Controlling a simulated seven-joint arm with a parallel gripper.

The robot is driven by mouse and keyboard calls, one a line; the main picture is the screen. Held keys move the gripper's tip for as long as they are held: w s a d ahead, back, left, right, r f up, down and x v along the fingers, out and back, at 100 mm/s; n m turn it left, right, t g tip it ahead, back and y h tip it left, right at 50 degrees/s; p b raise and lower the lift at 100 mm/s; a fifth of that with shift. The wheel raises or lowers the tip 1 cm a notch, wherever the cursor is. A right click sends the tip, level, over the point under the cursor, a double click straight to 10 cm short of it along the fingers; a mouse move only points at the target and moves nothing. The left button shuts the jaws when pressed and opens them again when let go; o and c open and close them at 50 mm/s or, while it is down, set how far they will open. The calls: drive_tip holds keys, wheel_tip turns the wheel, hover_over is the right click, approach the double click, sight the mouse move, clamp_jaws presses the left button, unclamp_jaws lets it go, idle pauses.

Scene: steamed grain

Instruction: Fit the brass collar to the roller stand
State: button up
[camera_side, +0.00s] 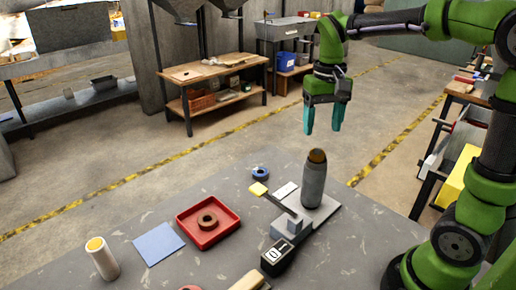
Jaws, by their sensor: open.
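A brown ring with a dark hole, which looks like the brass collar (207,220), lies flat in a shallow red tray (186,233) on the grey table. The roller stand (325,208) has a light grey base and an upright dark grey roller (314,185) with a brownish top. The collar is apart from the stand, to its left. My gripper (322,130) points down with its teal fingers apart and empty. In the picture it hangs above the roller's top, with a visible gap.
A yellow-tipped lever (273,199) and a black counter box (277,258) adjoin the stand. A blue tape roll (260,173), a blue sheet (158,244), a white tube (103,260) and a wooden block (249,282) lie around.

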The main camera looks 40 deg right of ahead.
wheel_tip(320, 180, up, 11)
drive_tip(key=shift+f, duration=0.15)
idle(0.4)
drive_tip(key=s+a+f+n+t+y, duration=0.2)
drive_tip(key=s+a+f+t, duration=0.5)
drive_tip(key=s+f, duration=0.3)
drive_tip(key=shift+a+f, duration=0.4)
drive_tip(key=shift+a, duration=0.15)
